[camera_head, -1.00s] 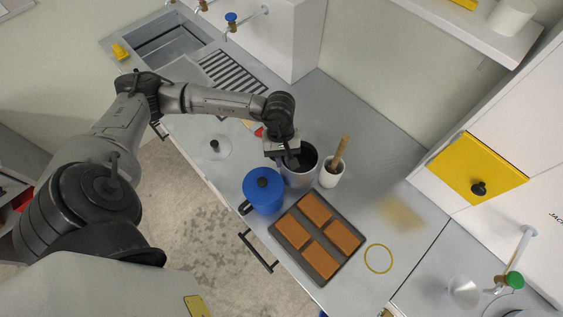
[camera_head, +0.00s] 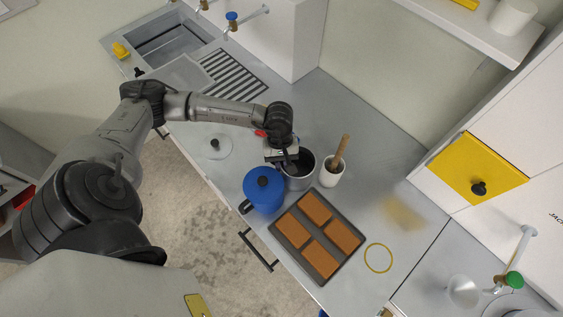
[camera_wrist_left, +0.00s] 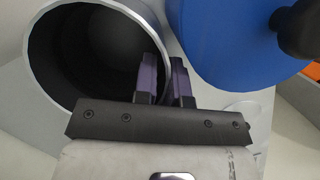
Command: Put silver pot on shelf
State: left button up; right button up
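The silver pot (camera_head: 298,182) stands open on the grey counter, between the blue pot and a white utensil holder. My left gripper (camera_head: 292,164) points down at its rim. In the left wrist view, the fingers (camera_wrist_left: 165,78) straddle the wall of the silver pot (camera_wrist_left: 45,55), one inside and one outside. They are close together and appear shut on the rim. The white shelf (camera_head: 480,28) is on the wall at the upper right. My right gripper is not in view.
A blue pot (camera_head: 263,190) stands close left of the silver pot. The white holder (camera_head: 331,175) with a wooden utensil is close right. A dark tray (camera_head: 297,243) of brown blocks lies in front. A white container (camera_head: 512,16) occupies part of the shelf. Counter behind the pots is clear.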

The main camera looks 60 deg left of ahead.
pick_arm(q)
jog(key=shift+o, duration=0.9)
jog(key=shift+r+p, duration=0.2)
jog(key=shift+p, duration=0.1)
jog(key=b+v, duration=0.1)
jog(key=v, duration=1)
jog(key=shift+w+a, duration=0.1)
jog(key=o, duration=0.4)
jog(key=shift+a+r, duration=0.1)
jog(key=shift+r, duration=0.35)
